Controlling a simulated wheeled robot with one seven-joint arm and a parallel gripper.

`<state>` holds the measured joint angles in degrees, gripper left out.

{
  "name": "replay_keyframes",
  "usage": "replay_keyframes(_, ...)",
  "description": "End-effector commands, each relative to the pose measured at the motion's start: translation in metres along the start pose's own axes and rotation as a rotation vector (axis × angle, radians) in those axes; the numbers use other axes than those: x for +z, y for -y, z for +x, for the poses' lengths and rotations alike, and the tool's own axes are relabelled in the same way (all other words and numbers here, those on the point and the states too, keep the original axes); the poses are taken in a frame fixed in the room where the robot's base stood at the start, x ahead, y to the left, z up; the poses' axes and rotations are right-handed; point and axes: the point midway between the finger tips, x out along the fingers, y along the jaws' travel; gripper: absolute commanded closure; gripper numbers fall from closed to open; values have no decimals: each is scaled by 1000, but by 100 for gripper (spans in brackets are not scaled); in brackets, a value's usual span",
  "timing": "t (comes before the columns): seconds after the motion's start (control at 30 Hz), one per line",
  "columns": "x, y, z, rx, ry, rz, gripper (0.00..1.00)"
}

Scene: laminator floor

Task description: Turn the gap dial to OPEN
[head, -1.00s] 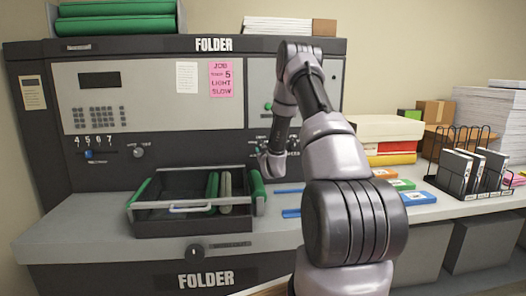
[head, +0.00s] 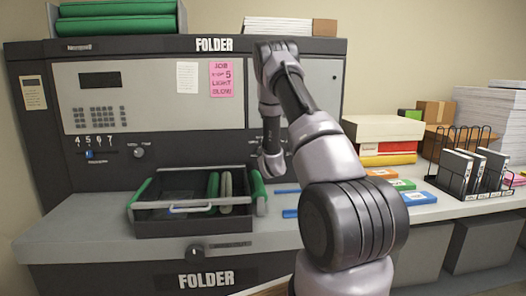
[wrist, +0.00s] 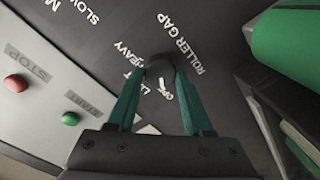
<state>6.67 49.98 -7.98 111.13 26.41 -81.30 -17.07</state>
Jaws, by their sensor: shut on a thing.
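The gap dial (wrist: 160,67) is a dark round knob on the dark panel, beside the white words ROLLER GAP. My gripper (wrist: 160,76) has its two green fingers on either side of the dial and is shut on it. Part of the lettering around the dial, including HEAVY (wrist: 133,58), shows past the fingers; other words are partly covered. I cannot tell clearly where the dial's pointer stands. In the head view my gripper (head: 271,168) is at the folder's front panel, and my arm hides the dial.
A red STOP button (wrist: 15,87) and a green START button (wrist: 70,118) sit on the light panel to the left. The green roller (wrist: 290,45) is close on the right. The open tray (head: 180,222) stands left of my gripper in the head view.

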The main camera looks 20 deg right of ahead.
Motion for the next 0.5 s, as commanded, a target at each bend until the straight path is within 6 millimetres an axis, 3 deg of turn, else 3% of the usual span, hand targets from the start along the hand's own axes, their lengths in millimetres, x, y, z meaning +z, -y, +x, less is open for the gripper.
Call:
replay_keyframes(0.43,0,0,0,-1,0,-10,100)
replay_keyframes(0.47,0,0,0,-1,0,-10,38)
replay_keyframes(0.5,0,0,0,-1,0,-10,23)
